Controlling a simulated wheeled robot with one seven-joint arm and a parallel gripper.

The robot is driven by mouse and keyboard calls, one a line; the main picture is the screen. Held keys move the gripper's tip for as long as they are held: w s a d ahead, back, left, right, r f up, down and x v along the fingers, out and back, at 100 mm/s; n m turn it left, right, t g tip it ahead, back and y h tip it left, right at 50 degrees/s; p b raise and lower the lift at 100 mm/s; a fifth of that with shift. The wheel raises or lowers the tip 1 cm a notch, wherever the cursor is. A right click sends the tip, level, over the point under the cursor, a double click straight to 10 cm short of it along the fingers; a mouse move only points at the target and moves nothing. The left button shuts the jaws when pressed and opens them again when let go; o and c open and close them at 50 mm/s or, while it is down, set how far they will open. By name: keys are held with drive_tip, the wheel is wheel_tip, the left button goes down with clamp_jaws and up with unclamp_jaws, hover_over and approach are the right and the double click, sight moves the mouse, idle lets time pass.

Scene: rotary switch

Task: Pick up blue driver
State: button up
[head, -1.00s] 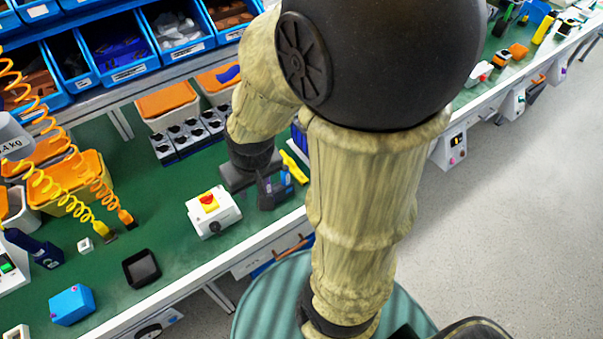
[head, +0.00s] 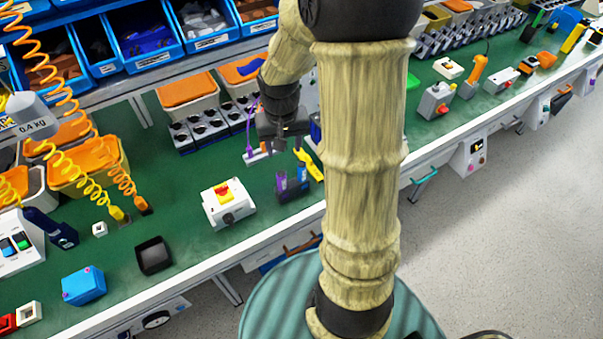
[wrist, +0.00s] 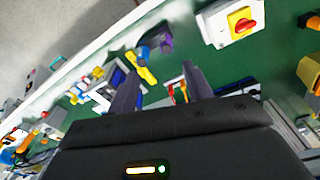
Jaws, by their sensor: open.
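The blue driver (head: 303,176) stands upright in a small dark holder (head: 292,194) near the bench's front edge, beside a purple-handled driver (head: 281,181). In the wrist view the blue driver (wrist: 143,53) shows beyond the fingertips, with the purple one (wrist: 166,43) to its right. My gripper (head: 284,138) is above the bench, behind the holder in the head view. In the wrist view my gripper (wrist: 160,80) has its two fingers spread apart with nothing between them. The fingers are hard to make out in the head view.
A yellow tool (head: 310,163) lies close to the holder. A white switch box (head: 228,204) with a red knob on yellow stands to its left. Black trays (head: 205,128) and orange-topped bins (head: 187,90) are behind. Green bench between the switch box and black box (head: 153,254) is clear.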

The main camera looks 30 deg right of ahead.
sight(301, 162)
drive_tip(key=w+d+f+m+g, duration=0.1)
drive_tip(key=w+d+f+m, duration=0.1)
drive_tip(key=w+d, duration=0.2)
drive_tip(key=d, duration=0.3)
drive_tip(key=shift+f+m, duration=0.15)
drive_tip(key=shift+m, duration=0.15)
drive_tip(key=shift+w+f, duration=0.1)
wheel_tip(301, 162, down, 12)
drive_tip(key=shift+f+p, duration=0.1)
drive_tip(key=shift+p, duration=0.35)
drive_tip(key=shift+f+p, duration=0.65)
drive_tip(key=shift+f, duration=1.9)
